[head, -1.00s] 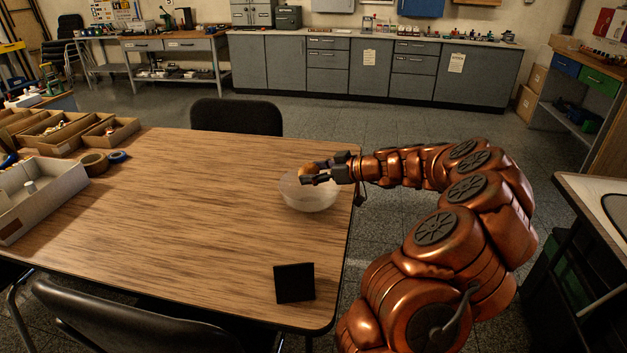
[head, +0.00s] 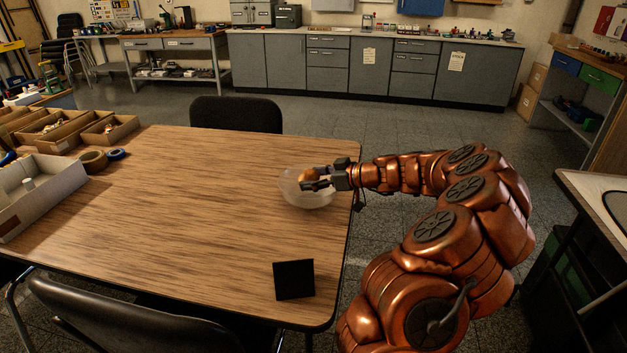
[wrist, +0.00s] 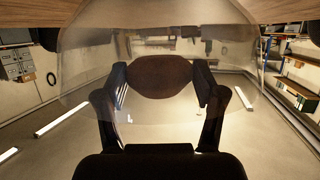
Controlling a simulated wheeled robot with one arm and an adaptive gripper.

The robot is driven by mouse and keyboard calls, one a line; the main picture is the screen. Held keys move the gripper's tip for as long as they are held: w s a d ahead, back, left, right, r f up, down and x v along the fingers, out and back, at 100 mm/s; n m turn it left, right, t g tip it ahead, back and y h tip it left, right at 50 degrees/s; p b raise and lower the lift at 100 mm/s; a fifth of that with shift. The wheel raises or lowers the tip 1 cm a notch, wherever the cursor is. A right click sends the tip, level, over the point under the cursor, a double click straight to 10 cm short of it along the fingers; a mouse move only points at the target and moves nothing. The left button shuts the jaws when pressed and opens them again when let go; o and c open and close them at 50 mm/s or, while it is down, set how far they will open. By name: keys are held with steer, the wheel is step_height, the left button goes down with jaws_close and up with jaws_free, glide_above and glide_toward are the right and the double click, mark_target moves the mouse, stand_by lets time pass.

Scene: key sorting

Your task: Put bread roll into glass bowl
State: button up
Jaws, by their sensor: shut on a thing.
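The bread roll (head: 309,174) is a small orange-brown lump between the fingers of my gripper (head: 316,178). In the wrist view the roll (wrist: 162,76) is a dark brown oval, with a finger of my gripper (wrist: 162,82) against each side. The glass bowl (head: 308,200) is clear and stands near the right edge of the table. My gripper reaches in from the right at the bowl's rim, with the roll at the bowl's mouth. The bowl (wrist: 80,60) surrounds the roll in the wrist view. Whether the roll touches the bowl's bottom cannot be told.
The wooden table (head: 190,220) is clear left of the bowl. A black square object (head: 294,280) stands near the front edge. Cardboard bins (head: 60,135), a grey tray (head: 40,195) and tape rolls (head: 93,161) are at the left. Black chairs (head: 236,116) stand behind and in front.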

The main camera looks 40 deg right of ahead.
steer(key=shift+f+b, duration=0.35)
steer(key=shift+b, duration=0.2)
steer(key=o, duration=1.1)
steer(key=r+p, duration=0.1)
steer(key=p, duration=0.2)
steer(key=shift+r, duration=0.4)
steer(key=v, duration=0.8)
steer(key=b+v, duration=0.1)
steer(key=v, duration=0.2)
steer(key=shift+s+d+f, duration=0.15)
steer(key=shift+s, duration=0.3)
